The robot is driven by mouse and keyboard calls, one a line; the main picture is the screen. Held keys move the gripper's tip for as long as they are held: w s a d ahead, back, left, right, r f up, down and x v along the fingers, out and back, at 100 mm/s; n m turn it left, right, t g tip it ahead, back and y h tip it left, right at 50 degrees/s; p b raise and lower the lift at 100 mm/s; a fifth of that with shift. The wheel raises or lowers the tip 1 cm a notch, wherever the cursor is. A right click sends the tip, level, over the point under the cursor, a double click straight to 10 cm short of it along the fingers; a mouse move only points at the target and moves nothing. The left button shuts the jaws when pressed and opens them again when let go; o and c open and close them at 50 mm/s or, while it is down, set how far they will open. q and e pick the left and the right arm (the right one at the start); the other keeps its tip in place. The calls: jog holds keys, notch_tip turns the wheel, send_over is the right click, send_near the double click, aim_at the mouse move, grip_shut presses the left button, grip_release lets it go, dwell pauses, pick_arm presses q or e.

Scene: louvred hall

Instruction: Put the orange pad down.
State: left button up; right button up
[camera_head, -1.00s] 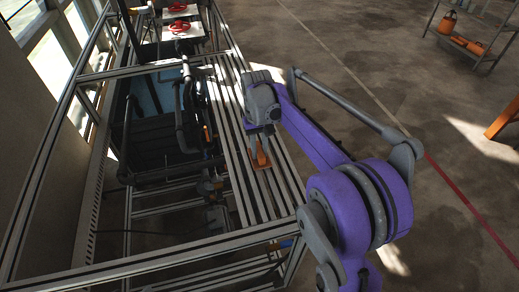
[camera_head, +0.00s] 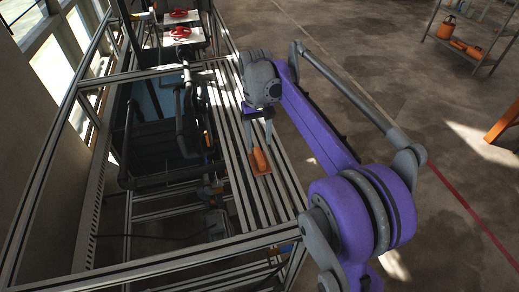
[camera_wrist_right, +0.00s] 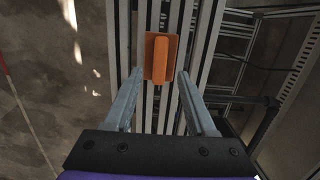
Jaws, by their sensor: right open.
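The orange pad (camera_head: 260,162) lies flat on the slatted metal top (camera_head: 284,190) of the frame, with a raised grip on its upper side. It also shows in the right wrist view (camera_wrist_right: 161,57), just beyond the fingertips and between their lines. My right gripper (camera_head: 258,140) is open above the pad, its two grey fingers spread and apart from it. The open fingers also show in the right wrist view (camera_wrist_right: 158,80) with nothing between them. My left gripper is not in view.
An open metal frame (camera_head: 100,268) with dark pipes (camera_head: 160,176) lies left of the slats. White plates with red handwheels (camera_head: 180,32) stand at the back. A shelf with orange items (camera_head: 465,46) is far right. Bare floor lies to the right.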

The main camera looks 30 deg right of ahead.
aim_at(259, 152)
jog(key=r, duration=0.5)
jog(key=shift+w, duration=0.3)
